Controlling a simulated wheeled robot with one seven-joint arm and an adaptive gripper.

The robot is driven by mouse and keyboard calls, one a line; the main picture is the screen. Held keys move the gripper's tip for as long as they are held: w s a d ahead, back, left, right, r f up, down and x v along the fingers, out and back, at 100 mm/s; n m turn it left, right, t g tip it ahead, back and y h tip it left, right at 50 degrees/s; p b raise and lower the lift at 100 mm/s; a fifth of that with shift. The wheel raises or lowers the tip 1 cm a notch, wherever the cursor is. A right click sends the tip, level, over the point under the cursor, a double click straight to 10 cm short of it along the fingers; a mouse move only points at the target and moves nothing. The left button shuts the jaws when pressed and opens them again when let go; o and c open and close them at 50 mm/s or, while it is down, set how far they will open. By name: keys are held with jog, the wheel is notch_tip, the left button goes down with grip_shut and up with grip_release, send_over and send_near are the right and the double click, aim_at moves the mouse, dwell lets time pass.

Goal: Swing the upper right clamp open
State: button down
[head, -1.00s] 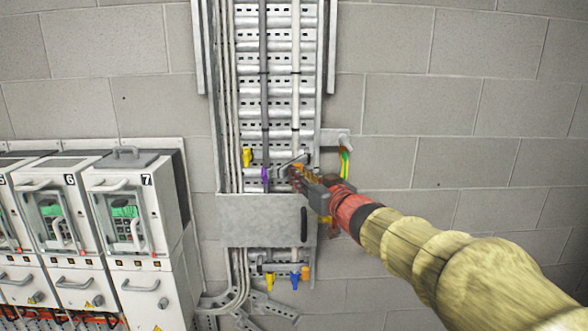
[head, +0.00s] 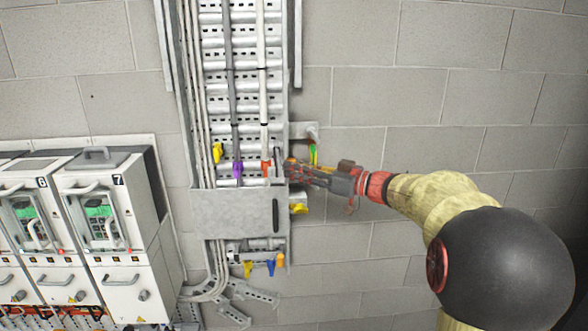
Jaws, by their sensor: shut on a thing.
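The upper right clamp (head: 290,161) is at the right edge of the upright cable ladder, just above the grey cover plate. A small orange part of it shows at my gripper's tips; the rest is hidden or too small to make out. My gripper (head: 284,168) reaches in from the right, nearly level, and is shut on the clamp. A red-orange piece (head: 266,168) shows on the pale cable (head: 263,90), just left of the fingertips. Farther left in this upper row are a purple piece (head: 238,170) and a yellow piece (head: 217,152).
White cabinets (head: 105,215) stand at left. The wall at right is bare.

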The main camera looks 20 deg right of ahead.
jog(key=shift+w+d+r, duration=0.2)
jog(key=shift+r, duration=0.45)
jog(key=c, duration=2.1)
grip_release()
jog(key=shift+o, duration=1.4)
jog(key=shift+w+f, duration=0.25)
jog(key=shift+w, duration=0.25)
jog(key=shift+o, duration=0.8)
jog(key=shift+f, duration=0.2)
jog(key=shift+f, duration=0.15)
jog(key=shift+s, duration=0.1)
jog(key=v, duration=1.2)
